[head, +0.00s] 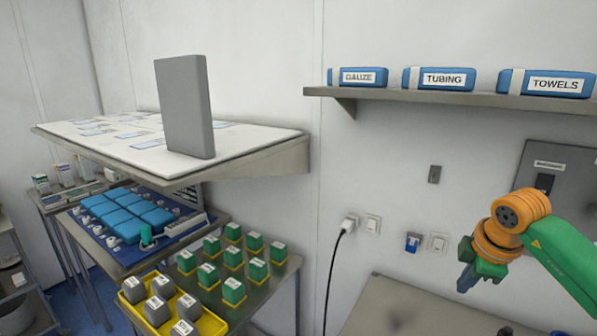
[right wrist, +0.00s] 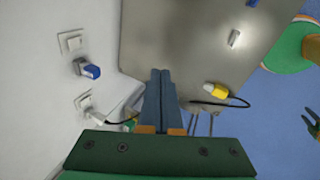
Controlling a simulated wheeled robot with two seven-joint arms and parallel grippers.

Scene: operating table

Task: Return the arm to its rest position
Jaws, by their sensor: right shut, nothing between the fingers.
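My right gripper (head: 467,278) is at the right of the head view, on a green and orange arm that comes in from the right edge. Its fingers point down and are shut with nothing between them. It hangs in front of the wall, near the grey table top (head: 400,310). In the right wrist view the two fingers (right wrist: 160,100) lie together, with the table top (right wrist: 185,40) beyond them. My left gripper does not show in the head view.
Wall sockets (head: 372,224) and a blue plug (head: 413,242) are left of my right gripper. A shelf (head: 450,97) with labelled blue packs is above. A grey panel (head: 570,165) is behind the arm.

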